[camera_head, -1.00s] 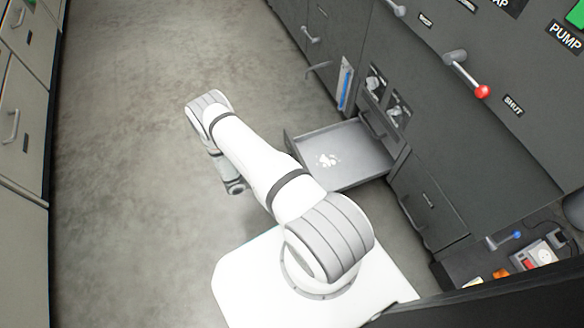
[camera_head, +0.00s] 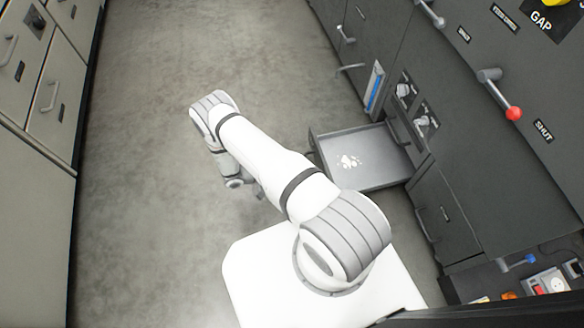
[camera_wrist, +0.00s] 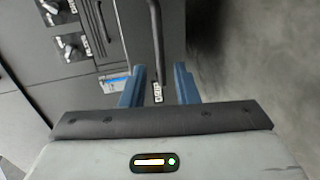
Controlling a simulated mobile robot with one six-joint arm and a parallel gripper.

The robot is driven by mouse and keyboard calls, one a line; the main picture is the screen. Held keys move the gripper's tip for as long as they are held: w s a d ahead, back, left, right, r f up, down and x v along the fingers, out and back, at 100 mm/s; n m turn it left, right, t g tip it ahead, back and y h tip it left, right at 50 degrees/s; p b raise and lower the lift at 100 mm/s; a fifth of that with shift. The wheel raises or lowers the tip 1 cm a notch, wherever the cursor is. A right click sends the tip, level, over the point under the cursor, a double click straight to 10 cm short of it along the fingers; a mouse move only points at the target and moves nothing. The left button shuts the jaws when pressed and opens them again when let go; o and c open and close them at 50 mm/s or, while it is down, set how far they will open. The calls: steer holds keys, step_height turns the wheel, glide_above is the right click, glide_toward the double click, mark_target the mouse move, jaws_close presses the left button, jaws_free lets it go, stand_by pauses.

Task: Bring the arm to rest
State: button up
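My gripper (camera_wrist: 160,88) is open in the wrist view, its two blue fingers apart. No held object shows between them. A dark bar handle (camera_wrist: 156,40) and a small white label show beyond the fingers; I cannot tell how far off. In the head view my white arm is bent, reaching out over the floor from its white base. My gripper there is mostly hidden behind the forearm.
An open grey drawer (camera_head: 375,176) with white bits in it juts from the dark cabinets (camera_head: 440,215) on the right, close to my arm. A red-knobbed lever (camera_head: 500,95) is above it. Light cabinets (camera_head: 45,130) line the left. The floor (camera_head: 160,190) between is clear.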

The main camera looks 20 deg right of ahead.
stand_by(0.3)
steer(key=w+a+r+m+g+y+p, duration=0.2)
steer(key=r+y+p, duration=0.95)
steer(key=r, duration=3.55)
steer(key=s+a+r+n+t+y+p, duration=0.1)
steer(key=s+r+p, duration=0.4)
steer(key=r, duration=0.8)
steer(key=s+a+r+n+t+y+p, duration=0.1)
steer(key=s+a+r+t+p, duration=0.1)
steer(key=s+r+p, duration=0.3)
steer(key=s+a+r+n+t+y+p, duration=0.1)
steer(key=s+r+t+p, duration=0.3)
steer(key=r+p, duration=0.7)
step_height(320, 180, up, 10)
steer(key=shift+s+a+r+n+y, duration=0.25)
steer(key=shift+s+a+n+y, duration=0.2)
steer(key=shift+s, duration=0.55)
